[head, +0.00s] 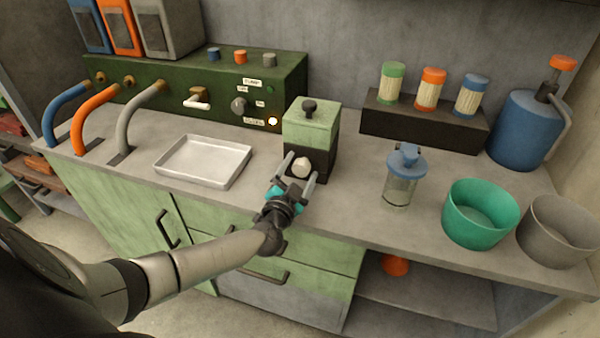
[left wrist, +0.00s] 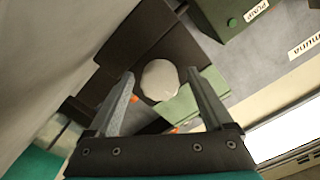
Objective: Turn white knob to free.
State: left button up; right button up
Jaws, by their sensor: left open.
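The white knob (head: 301,167) is on the dark lower front of a small green and black box (head: 311,130) on the counter. My left gripper (head: 300,172) is open, with one finger on each side of the knob in the head view. In the left wrist view the round, slightly faceted white knob (left wrist: 160,80) shows just beyond and between the two open fingertips (left wrist: 160,82). I cannot tell whether the fingers touch it. No marking for "free" is readable on the box. My right gripper is not in view.
A white tray (head: 160,171) lies left of the box. A glass jar with a blue lid (head: 406,162), a green bowl (head: 478,232) and a grey bowl (head: 560,248) stand to the right. A green control panel (head: 150,88) is behind the tray.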

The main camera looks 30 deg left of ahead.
pick_arm(q)
grip_shut()
dwell(0.8)
